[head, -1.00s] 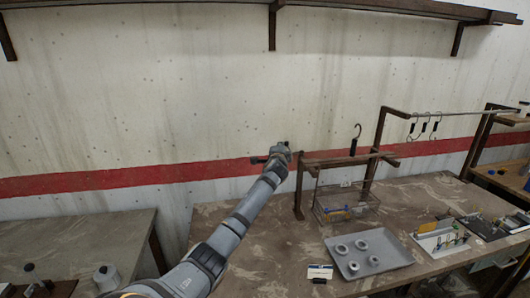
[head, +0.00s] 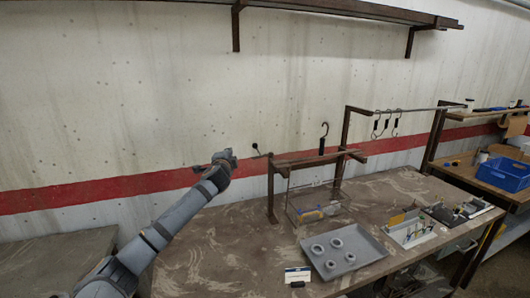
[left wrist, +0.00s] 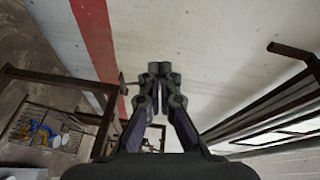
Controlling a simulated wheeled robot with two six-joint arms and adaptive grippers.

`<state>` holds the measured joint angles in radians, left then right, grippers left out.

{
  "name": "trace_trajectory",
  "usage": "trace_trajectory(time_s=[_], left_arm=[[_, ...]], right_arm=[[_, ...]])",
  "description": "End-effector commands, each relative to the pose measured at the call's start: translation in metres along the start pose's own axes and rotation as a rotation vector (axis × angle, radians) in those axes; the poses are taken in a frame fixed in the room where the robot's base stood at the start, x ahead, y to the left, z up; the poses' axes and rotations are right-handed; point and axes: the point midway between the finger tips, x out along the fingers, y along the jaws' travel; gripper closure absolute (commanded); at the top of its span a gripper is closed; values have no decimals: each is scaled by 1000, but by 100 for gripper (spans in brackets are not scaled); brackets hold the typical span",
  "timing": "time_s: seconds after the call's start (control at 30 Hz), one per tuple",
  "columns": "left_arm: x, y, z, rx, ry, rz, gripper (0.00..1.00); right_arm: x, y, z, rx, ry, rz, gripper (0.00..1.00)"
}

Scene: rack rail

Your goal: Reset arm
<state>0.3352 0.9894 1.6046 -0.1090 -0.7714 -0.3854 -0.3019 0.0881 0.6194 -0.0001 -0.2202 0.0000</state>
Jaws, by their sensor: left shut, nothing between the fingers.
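My left arm comes in from the lower left in the head view. My left gripper (head: 200,168) is raised in front of the wall, to the left of the rack rail (head: 315,158) and apart from it. In the left wrist view the two dark fingers (left wrist: 159,70) meet at their tips with nothing between them, so the gripper is shut and empty. One black hook (head: 323,138) stands at the rail. Several more hooks (head: 386,123) hang from the higher metal bar (head: 420,108) at the right. My right gripper is not in view.
A wire basket (head: 318,204) stands under the rail. A grey tray (head: 343,252) with several rings, a white card (head: 297,275) and a tool holder (head: 410,229) are on the table (head: 225,250). A blue bin (head: 503,173) is at the right. A shelf (head: 340,12) runs above.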

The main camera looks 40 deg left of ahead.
Motion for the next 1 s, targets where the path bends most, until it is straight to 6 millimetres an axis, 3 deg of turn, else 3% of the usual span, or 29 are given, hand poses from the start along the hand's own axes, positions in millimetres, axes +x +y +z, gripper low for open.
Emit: trace_trajectory(time_s=[0.23, 0.27, 0.37, 0.47, 0.57, 0.7, 0.8, 1.0], left_arm=[[-2, 8, -2, -6, 2, 12, 100], [-4, 15, -5, -12, 3, 24, 100], [-22, 65, -20, -53, 9, 109, 100], [-61, 139, -38, -123, 2, 248, 100], [-114, 212, -52, -209, -26, 405, 100], [-205, 293, -59, -333, -105, 627, 100], [-262, 327, -59, -408, -172, 753, 100], [-348, 359, -52, -517, -298, 926, 100]], right_arm=[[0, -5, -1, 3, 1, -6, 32], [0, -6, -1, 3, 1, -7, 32], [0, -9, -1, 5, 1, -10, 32], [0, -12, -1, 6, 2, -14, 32], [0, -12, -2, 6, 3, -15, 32], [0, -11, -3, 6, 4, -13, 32], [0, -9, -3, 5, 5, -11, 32], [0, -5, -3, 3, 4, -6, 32]])
